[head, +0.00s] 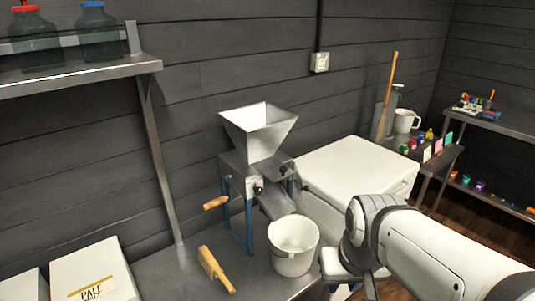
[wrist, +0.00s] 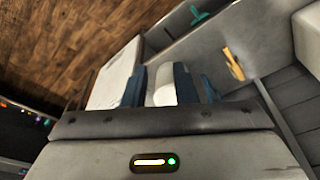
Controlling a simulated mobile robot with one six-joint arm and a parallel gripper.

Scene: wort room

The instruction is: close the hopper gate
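The grain mill stands on the metal bench in the head view, with a flared steel hopper (head: 261,129) on a steel body and blue legs. A dark knob (head: 258,190) shows on the body's front, and a second dark knob (head: 283,170) sits to its right. I cannot tell which belongs to the gate, or how far the gate is open. A wooden crank handle (head: 216,202) sticks out left. My gripper (wrist: 160,75) is open in the wrist view, its dark blue fingers apart. Something white shows beyond the gap. My arm is right of the mill, apart from it.
A white bucket (head: 293,247) stands below the mill's chute. A wooden-handled brush (head: 215,269) lies on the bench (head: 185,284). A white chest (head: 357,173) is right of the mill. A wall shelf (head: 90,75) holds jugs at upper left.

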